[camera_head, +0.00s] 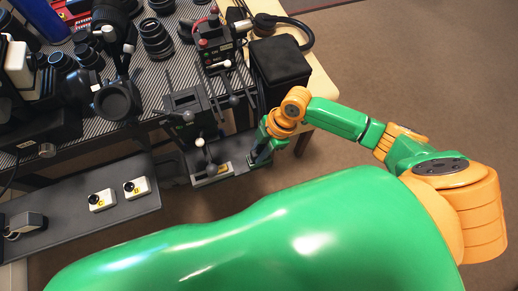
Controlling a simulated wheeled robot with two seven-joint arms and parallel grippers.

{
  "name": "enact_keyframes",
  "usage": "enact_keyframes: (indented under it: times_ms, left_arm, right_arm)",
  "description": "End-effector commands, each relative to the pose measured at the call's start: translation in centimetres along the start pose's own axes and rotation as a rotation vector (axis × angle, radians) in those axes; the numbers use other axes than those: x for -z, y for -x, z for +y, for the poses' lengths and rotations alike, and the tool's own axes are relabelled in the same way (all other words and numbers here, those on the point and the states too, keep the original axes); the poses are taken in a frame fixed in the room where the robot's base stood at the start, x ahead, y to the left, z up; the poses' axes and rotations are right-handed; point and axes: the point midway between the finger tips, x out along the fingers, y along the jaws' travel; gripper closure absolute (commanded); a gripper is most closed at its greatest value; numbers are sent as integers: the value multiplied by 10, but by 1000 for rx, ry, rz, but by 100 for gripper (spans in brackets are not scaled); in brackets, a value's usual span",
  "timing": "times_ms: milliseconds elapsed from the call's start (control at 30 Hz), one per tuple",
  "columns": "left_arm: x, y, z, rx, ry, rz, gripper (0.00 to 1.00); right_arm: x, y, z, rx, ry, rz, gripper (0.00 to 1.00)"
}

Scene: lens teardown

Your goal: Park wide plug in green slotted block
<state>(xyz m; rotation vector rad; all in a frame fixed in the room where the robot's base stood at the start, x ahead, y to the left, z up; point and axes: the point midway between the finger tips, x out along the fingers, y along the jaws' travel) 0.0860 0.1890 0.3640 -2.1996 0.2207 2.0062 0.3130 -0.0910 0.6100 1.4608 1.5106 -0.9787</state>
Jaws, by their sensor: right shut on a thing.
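My right gripper (257,159) is low at the front of the bench, beside the right end of a dark grey slotted stand. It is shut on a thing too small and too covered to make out. I cannot make out the wide plug or a green slotted block. My left gripper is not in view.
Camera lenses (155,38) and dark devices crowd the ribbed bench top. A black box (279,62) stands behind my right gripper. White blocks marked C (101,201) and D (136,188) sit on a lower grey shelf (70,218). Bare brown floor (440,90) lies right.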

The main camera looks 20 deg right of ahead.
Motion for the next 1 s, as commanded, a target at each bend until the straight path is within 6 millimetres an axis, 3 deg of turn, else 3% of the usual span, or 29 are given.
enact_keyframes:
  times_ms: [133,167,267,567,800,1000]
  left_arm:
    - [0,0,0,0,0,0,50]
    - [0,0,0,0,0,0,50]
    - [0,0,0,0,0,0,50]
    - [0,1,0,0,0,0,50]
    - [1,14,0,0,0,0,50]
    - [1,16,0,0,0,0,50]
  right_arm:
    - [0,0,0,0,0,0,100]
    - [0,0,0,0,0,0,63]
    - [0,0,0,0,0,0,36]
    - [0,2,0,0,0,0,36]
    - [0,51,1,-3,2,-2,36]
    - [0,71,0,0,1,0,36]
